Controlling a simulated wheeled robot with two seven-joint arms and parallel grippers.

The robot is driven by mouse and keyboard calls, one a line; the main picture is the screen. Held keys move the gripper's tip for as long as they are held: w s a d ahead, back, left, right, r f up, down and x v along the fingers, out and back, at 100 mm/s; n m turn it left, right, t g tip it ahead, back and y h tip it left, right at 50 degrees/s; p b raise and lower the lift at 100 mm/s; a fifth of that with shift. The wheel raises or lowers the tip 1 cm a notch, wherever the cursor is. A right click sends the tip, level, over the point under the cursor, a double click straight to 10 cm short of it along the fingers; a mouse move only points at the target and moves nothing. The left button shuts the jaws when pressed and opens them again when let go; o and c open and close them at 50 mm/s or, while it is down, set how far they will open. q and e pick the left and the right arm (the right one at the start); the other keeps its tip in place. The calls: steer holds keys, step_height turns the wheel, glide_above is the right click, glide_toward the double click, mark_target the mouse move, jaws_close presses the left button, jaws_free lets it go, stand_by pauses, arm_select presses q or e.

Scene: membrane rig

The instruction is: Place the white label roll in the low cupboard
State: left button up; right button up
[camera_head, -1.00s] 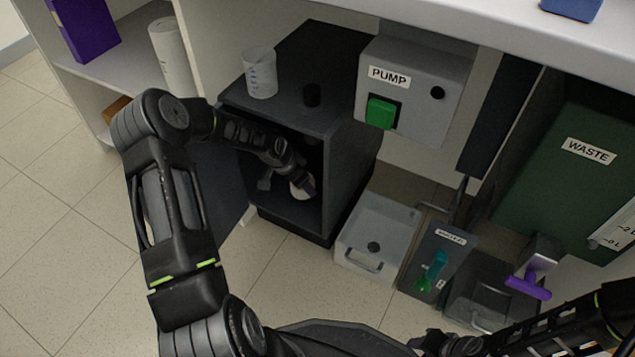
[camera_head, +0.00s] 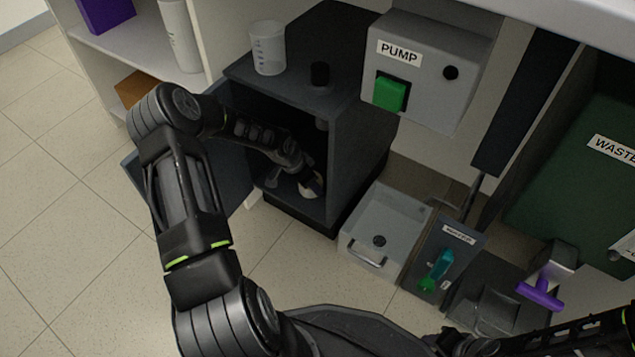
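The low cupboard (camera_head: 362,150) is a dark grey box standing on the floor, with its door (camera_head: 236,178) swung open to the left. My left arm reaches in through the open front. My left gripper (camera_head: 306,184) is inside, low down near the cupboard floor. The white label roll (camera_head: 313,188) shows as a small pale piece at the gripper's fingers, partly hidden by them. I cannot tell whether the fingers grip it or only touch it. My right arm comes in at the bottom right; its gripper cannot be made out.
A clear beaker (camera_head: 268,48) and a black knob-like piece (camera_head: 320,74) stand on the cupboard top. The pump box (camera_head: 436,62) hangs to the right. Floor at left is clear.

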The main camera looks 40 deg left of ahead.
arm_select(q)
steer(key=shift+w, duration=0.1)
steer(key=o, duration=1.4)
steer(key=shift+f, duration=0.1)
steer(key=shift+s+a+r+p, duration=0.1)
steer(key=shift+s+r+p, duration=0.15)
steer(key=shift+r, duration=0.25)
steer(key=p+v, duration=0.5)
steer(key=v, duration=0.6)
steer(key=shift+r, duration=0.1)
